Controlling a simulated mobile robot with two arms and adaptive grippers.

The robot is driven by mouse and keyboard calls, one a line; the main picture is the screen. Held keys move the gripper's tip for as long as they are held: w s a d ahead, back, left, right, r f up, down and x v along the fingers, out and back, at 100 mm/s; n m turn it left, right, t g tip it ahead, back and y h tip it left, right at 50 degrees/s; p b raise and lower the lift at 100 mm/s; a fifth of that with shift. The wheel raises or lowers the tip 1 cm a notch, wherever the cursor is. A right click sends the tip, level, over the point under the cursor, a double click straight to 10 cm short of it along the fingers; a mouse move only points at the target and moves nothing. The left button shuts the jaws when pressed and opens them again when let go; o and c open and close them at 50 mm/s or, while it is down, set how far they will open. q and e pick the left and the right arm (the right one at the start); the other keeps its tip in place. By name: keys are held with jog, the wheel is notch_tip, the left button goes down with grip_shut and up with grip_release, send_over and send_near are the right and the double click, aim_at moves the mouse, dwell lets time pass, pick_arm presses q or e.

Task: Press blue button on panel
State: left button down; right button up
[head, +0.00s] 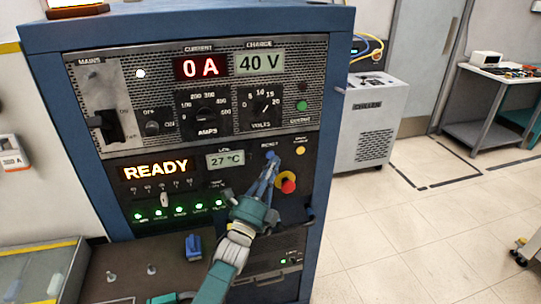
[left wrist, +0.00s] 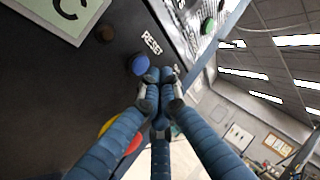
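The blue button (head: 270,154) sits under the RESET label on the dark lower panel (head: 232,181) of the blue cabinet. In the left wrist view the blue button (left wrist: 139,65) is round and in plain sight, just left of my fingertips. My left gripper (head: 273,161) reaches up to the panel from below, and its tips overlap the button's lower edge in the head view. In the left wrist view the blue ribbed fingers of my left gripper (left wrist: 161,78) are drawn together with nothing between them. I cannot tell whether they touch the panel.
A red emergency knob (head: 288,186) on a yellow base sits just below the blue button, close to my left fingers. An amber button (head: 301,150) and a green button (head: 302,105) are nearby. A dark ledge (head: 125,270) with small parts lies below. Open floor lies at right.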

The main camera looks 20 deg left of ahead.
pick_arm(q)
jog(key=s+d+p, duration=0.1)
jog(key=s, duration=0.1)
jog(key=s+d+p, duration=0.1)
jog(key=s, duration=0.1)
jog(key=shift+d, duration=0.4)
dwell(0.6)
